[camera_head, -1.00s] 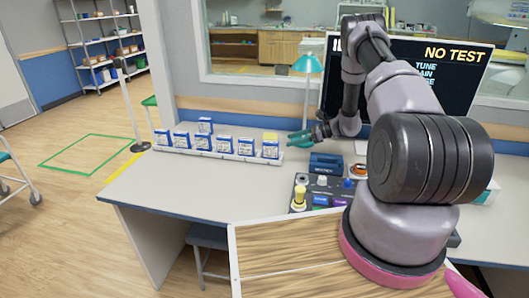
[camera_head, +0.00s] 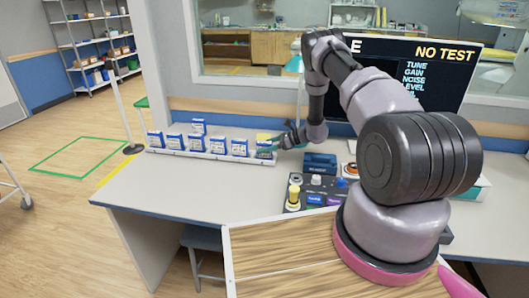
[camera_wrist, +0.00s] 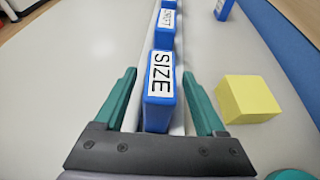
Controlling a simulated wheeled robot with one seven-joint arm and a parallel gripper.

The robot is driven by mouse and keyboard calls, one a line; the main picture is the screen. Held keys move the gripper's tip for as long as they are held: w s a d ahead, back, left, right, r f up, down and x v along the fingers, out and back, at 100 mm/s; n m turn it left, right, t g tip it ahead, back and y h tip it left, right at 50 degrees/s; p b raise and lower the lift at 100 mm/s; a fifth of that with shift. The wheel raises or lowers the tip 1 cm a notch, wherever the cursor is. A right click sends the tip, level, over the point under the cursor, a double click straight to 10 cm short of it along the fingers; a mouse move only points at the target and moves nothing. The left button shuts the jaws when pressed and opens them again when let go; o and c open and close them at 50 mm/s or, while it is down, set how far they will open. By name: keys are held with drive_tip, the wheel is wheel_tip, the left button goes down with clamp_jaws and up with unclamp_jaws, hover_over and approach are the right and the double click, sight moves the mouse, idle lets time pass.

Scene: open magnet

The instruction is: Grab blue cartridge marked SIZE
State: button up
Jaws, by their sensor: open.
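The blue cartridge marked SIZE (camera_wrist: 160,88) stands upright in the wrist view, its white label facing the camera. It is the rightmost cartridge (camera_head: 264,149) on the rack in the head view, partly covered by my gripper. My gripper (camera_head: 280,144) is open, with its teal fingers on either side of the SIZE cartridge in the wrist view (camera_wrist: 162,82). A gap shows beside each finger, and neither clearly touches the cartridge.
More blue cartridges (camera_head: 219,146) stand in a row on the white rack (camera_head: 205,156). One cartridge (camera_head: 198,126) stands behind the row. A yellow block (camera_wrist: 249,98) sits right of the SIZE cartridge. A control panel (camera_head: 314,194) lies right of the rack.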

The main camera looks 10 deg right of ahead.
clamp_jaws()
drive_tip(key=shift+r, duration=0.15)
